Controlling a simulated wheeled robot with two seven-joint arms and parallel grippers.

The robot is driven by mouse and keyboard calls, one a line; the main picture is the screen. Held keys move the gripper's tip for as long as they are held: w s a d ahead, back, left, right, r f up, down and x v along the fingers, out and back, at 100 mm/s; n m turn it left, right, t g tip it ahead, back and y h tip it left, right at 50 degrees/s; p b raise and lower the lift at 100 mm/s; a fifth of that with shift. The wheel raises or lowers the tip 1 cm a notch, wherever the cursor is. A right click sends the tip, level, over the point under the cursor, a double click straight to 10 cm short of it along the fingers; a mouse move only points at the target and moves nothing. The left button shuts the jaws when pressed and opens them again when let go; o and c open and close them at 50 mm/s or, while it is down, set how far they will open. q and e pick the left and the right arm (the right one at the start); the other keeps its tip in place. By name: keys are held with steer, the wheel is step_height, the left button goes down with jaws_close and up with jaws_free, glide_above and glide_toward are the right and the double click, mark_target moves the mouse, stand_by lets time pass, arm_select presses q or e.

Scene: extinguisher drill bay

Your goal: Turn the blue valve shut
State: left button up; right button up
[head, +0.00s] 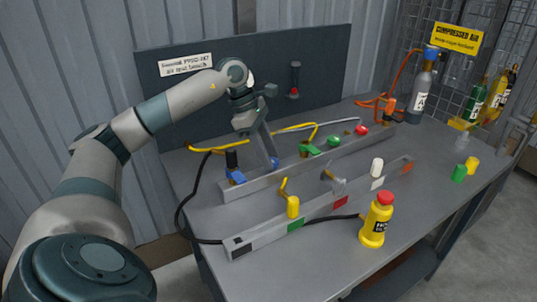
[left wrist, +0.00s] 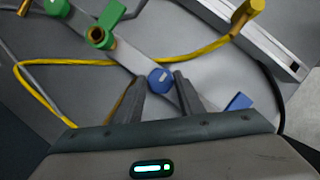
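The blue valve knob (head: 275,163) is on the grey rear rail on the bench, partly hidden by my left gripper (head: 267,157). In the left wrist view the blue valve knob (left wrist: 160,79) is round with a pale mark on its face. It shows between the two fingertips of my left gripper (left wrist: 158,78), which are apart, one on each side. A thin gap shows beside the knob, and I cannot tell whether either finger touches it. A blue block (head: 237,178) is at the rail's left end; it also shows in the left wrist view (left wrist: 238,102). My right gripper is not in view.
A green knob (head: 333,140) and a red knob (head: 361,130) share the rear rail (head: 250,185). A front rail (head: 262,238) carries coloured fittings. A yellow hose (head: 205,148) and black hose (head: 184,203) run nearby. Gas cylinders (head: 422,92) stand back right.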

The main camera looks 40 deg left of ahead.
arm_select(q)
steer(key=shift+o, duration=1.2)
steer(key=shift+a+r, duration=0.2)
steer(key=shift+r, duration=0.3)
steer(key=v, duration=1.6)
steer(key=shift+s+a+p, duration=0.2)
steer(key=shift+p, duration=0.2)
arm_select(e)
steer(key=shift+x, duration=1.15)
arm_select(q)
steer(key=shift+r, duration=0.1)
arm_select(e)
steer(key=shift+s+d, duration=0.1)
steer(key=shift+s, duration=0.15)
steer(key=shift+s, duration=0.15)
